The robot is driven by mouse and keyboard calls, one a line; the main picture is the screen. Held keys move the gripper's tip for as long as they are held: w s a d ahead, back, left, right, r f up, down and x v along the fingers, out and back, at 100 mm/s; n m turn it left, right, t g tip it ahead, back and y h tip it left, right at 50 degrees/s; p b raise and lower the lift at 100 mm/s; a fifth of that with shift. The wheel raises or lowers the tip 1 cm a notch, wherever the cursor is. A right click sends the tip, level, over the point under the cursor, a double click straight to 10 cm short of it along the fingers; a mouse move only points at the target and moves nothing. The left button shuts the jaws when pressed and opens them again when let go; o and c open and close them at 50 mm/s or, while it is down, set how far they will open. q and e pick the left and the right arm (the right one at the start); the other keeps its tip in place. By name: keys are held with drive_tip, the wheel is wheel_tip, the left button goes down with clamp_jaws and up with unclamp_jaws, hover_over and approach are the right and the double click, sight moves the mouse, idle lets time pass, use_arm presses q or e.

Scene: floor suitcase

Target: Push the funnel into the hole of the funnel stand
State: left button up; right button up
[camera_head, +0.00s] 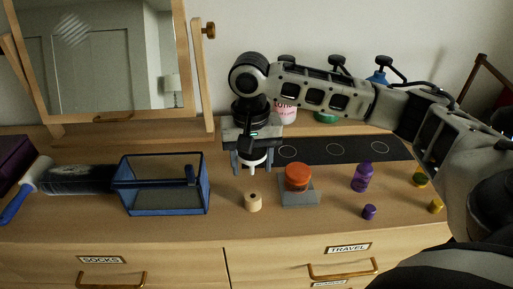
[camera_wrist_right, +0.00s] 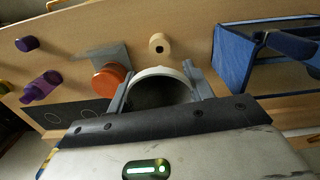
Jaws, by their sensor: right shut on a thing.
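The funnel (camera_head: 256,157) is white and sits between the fingers of my right gripper (camera_head: 252,165), which is shut on it. Its narrow end points down above the dresser top. In the right wrist view, the funnel's wide round rim (camera_wrist_right: 160,73) shows between the two grey fingers (camera_wrist_right: 160,95). The funnel stand (camera_head: 253,202) is a small pale wooden cylinder with a dark hole in its top. It stands upright on the dresser, nearer the front edge than the funnel and apart from it. It also shows in the right wrist view (camera_wrist_right: 158,52). My left gripper is not in view.
A blue-edged mesh box (camera_head: 167,211) stands left of the stand. An orange-topped jar (camera_head: 297,177) on a grey block (camera_head: 300,198) stands right. A purple bottle (camera_head: 362,178) and purple cap (camera_head: 369,212) are farther right. A dark mat (camera_head: 340,150) and mirror (camera_head: 100,60) are behind.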

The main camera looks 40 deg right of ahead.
drive_tip(key=shift+s+f, duration=0.1)
drive_tip(key=shift+f, duration=0.1)
drive_tip(key=b, duration=0.1)
hover_over(253, 191)
drive_tip(key=s, duration=0.1)
drive_tip(key=shift+a+f, duration=0.2)
drive_tip(key=shift+f, duration=1.15)
drive_tip(key=shift+a+f, duration=0.2)
drive_tip(key=shift+f, duration=1.15)
drive_tip(key=shift+f+p, duration=0.4)
drive_tip(key=shift+f, duration=1.55)
idle(0.5)
drive_tip(key=o, duration=1)
drive_tip(key=shift+r, duration=0.1)
wheel_tip(253, 191, up, 16)
drive_tip(key=shift+w+f, duration=0.1)
